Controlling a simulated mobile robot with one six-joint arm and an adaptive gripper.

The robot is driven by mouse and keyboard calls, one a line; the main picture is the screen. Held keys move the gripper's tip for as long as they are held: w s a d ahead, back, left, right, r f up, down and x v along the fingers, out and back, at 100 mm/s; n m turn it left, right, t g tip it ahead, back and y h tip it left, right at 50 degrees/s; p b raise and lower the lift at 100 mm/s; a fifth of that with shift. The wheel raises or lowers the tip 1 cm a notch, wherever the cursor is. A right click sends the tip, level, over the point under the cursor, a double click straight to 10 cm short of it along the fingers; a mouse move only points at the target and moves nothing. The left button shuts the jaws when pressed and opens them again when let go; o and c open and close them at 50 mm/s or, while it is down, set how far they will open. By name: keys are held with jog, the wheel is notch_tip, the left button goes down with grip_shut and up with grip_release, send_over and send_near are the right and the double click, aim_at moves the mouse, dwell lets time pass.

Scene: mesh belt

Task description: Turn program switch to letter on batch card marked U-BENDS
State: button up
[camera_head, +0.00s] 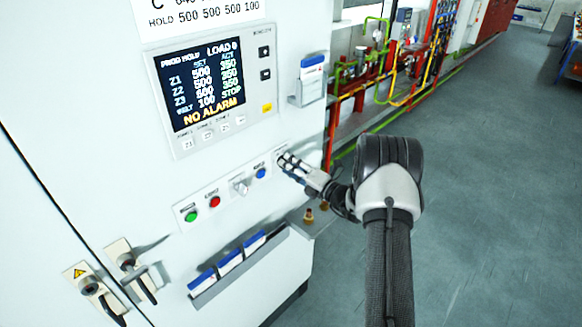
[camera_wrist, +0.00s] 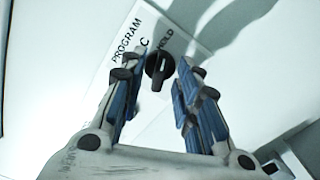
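The program switch (camera_wrist: 157,72) is a black knob on a white plate (camera_wrist: 122,72) lettered PROGRAM, with C and HOLD legible beside the knob. Its other letters are hidden or out of view, and I cannot tell exactly where its pointer aims. My gripper (camera_wrist: 161,64) is open, with one blue-padded finger on each side of the knob and gaps visible. In the head view my gripper (camera_head: 284,162) is at the panel's right end and covers the switch. Blue-and-white cards (camera_head: 230,262) stand in a low rack; no U-BENDS mark is legible.
The display (camera_head: 205,85) reads PROG HOLD, LOAD 0 and NO ALARM. A card holder (camera_head: 309,86) hangs above. Open floor (camera_head: 480,200) lies right.

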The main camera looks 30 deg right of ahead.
jog(key=shift+c, duration=0.4)
grip_shut()
